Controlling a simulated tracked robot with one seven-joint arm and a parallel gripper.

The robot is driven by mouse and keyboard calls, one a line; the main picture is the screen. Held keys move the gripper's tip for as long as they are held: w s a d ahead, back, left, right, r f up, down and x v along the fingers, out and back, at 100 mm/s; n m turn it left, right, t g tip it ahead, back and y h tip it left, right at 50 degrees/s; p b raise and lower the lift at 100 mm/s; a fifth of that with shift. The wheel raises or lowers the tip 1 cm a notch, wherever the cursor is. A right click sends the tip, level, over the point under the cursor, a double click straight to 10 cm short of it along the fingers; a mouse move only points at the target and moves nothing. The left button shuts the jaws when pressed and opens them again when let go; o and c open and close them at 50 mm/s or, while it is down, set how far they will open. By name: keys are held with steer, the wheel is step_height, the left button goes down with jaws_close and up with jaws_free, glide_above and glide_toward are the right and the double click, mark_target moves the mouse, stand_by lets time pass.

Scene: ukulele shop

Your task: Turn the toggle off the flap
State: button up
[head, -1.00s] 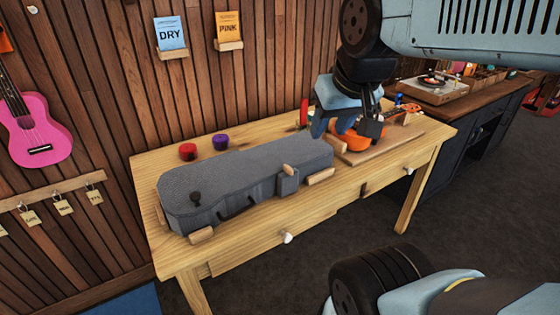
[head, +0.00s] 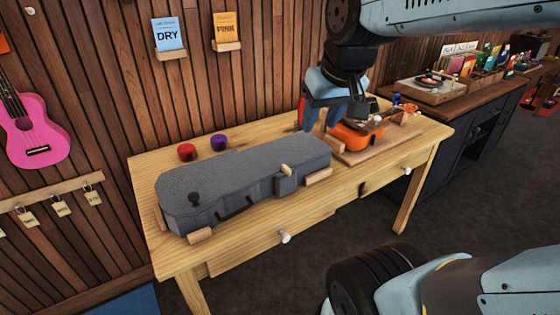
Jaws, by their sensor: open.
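The grey ukulele case (head: 245,175) lies closed on the wooden table. A grey flap (head: 286,186) hangs over its front edge near the right end. A small pale wooden toggle (head: 286,169) sits at the top of that flap, and its exact angle is too small to tell. My gripper (head: 321,124) is open and empty. It hangs above and right of the toggle, near the case's right end and apart from it, beside the orange ukulele (head: 357,135). The gripper hides part of the table's back edge.
Wooden blocks (head: 200,236) stand around the case. A red item (head: 187,152) and a purple item (head: 218,142) stand behind it. The orange ukulele lies on a wooden board to the right. The table (head: 310,215) is bare along the front.

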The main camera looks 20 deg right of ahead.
steer(key=w+f+n+g, duration=0.1)
steer(key=w+f+g, duration=0.25)
steer(key=w, duration=0.75)
steer(key=n+g, duration=0.1)
steer(key=n, duration=0.1)
glide_toward(286, 167)
step_height(286, 167, down, 9)
steer(key=shift+a+r, duration=0.1)
steer(key=shift+r, duration=0.1)
steer(key=shift+c, duration=0.3)
jaws_close()
